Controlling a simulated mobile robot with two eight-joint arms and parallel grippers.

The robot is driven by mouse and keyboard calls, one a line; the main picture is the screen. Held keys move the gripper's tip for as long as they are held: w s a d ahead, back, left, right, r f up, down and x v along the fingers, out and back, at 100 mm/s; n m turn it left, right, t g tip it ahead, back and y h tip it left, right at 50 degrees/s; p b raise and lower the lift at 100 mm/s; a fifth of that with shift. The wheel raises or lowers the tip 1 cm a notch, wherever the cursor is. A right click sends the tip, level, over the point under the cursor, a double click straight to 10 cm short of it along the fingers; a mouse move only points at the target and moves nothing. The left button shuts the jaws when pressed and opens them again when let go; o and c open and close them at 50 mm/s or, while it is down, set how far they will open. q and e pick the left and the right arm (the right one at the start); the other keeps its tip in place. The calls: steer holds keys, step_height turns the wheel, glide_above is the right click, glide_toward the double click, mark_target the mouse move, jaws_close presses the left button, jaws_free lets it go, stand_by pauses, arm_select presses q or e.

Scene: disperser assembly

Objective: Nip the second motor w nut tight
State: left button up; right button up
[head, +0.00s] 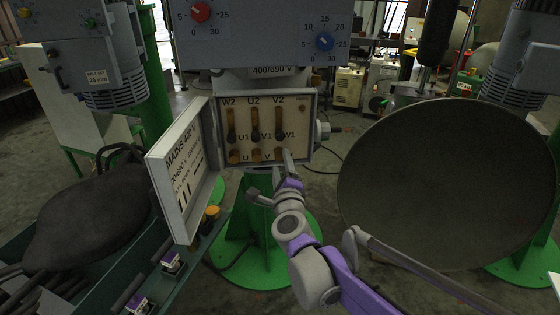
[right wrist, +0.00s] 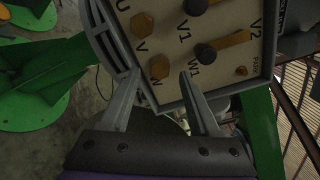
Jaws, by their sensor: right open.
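The terminal box (head: 307,143) of the motor in the middle stands open, its lid (head: 181,168) swung to the left. Its bottom row holds brass nuts over U, V and W. In the right wrist view the W nut (right wrist: 158,67) shows just past and between the two spread, empty fingers of my right gripper (right wrist: 160,76). I cannot tell whether a finger touches it, or how tight it is. My left gripper is not in view.
Brass links with dark posts, such as the W1 post (right wrist: 205,53), lie close to the right finger. A large dark dish (head: 450,185) stands at right. A green tray (head: 130,270) with small parts is at lower left.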

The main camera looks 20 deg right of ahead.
steer(key=s+a, duration=0.1)
steer(key=s, duration=0.6)
steer(key=shift+s+b, duration=0.35)
steer(key=shift+b, duration=0.05)
steer(key=shift+a, duration=0.15)
steer(key=s+a+f+n+g+y, duration=0.2)
steer(key=s+f+n+g+y, duration=0.3)
steer(key=s+f+n, duration=1.2)
step_height(320, 180, down, 2)
steer(key=n+g, duration=0.4)
steer(key=n, duration=0.1)
steer(key=shift+s+f, duration=0.15)
steer(key=s+d+f+n+g, duration=0.1)
steer(key=s, duration=0.1)
steer(key=s+d+f+n+g+h, duration=0.1)
steer(key=s+f, duration=0.1)
steer(key=s+d+f+g+h, duration=0.1)
steer(key=d, duration=0.1)
steer(key=shift+s+f+n, duration=0.2)
steer(key=shift+s+n, duration=0.2)
steer(key=shift+c, duration=1)
steer(key=shift+s+f, duration=0.1)
steer(key=shift+s, duration=0.2)
